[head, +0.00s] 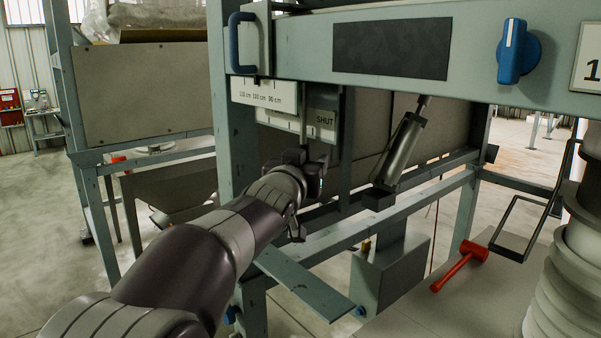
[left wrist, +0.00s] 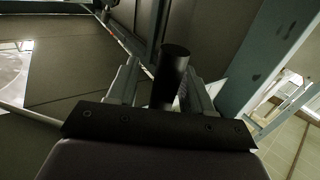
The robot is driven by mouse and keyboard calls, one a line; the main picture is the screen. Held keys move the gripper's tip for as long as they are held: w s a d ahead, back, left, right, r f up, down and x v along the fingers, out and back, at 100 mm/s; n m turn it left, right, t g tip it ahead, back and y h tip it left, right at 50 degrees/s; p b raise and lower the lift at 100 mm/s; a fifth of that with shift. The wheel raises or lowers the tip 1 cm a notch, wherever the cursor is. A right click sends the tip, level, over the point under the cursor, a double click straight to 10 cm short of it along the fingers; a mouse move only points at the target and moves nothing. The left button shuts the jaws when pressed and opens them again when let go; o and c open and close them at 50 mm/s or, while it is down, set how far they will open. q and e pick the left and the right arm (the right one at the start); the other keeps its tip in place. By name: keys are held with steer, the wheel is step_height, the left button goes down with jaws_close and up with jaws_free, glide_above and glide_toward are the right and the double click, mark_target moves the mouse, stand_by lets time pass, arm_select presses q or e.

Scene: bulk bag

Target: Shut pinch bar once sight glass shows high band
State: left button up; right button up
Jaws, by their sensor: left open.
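A white scale plate (head: 264,96) with cm marks and a grey plate reading SHUT (head: 324,122) hang under the frame's top beam. A thin upright rod (head: 303,105) comes down in front of them. My left gripper (head: 308,172) is just below the SHUT plate. In the left wrist view its two fingers (left wrist: 162,85) stand apart with a dark round bar end (left wrist: 173,62) between them; whether they touch it I cannot tell. I cannot make out which part is the pinch bar, or any sight glass band. My right gripper is out of view.
The beam carries a blue handle (head: 234,43), a dark panel (head: 390,48) and a blue knob (head: 514,52). A grey cylinder (head: 402,150) hangs right of my left gripper. A red mallet (head: 462,264) lies on the pale surface at lower right, beside a stacked pale column (head: 565,285).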

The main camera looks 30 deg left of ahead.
arm_select(q)
steer(key=s+d, duration=0.2)
steer(key=s, duration=0.9)
steer(key=shift+s+d, duration=0.25)
steer(key=shift+s, duration=0.05)
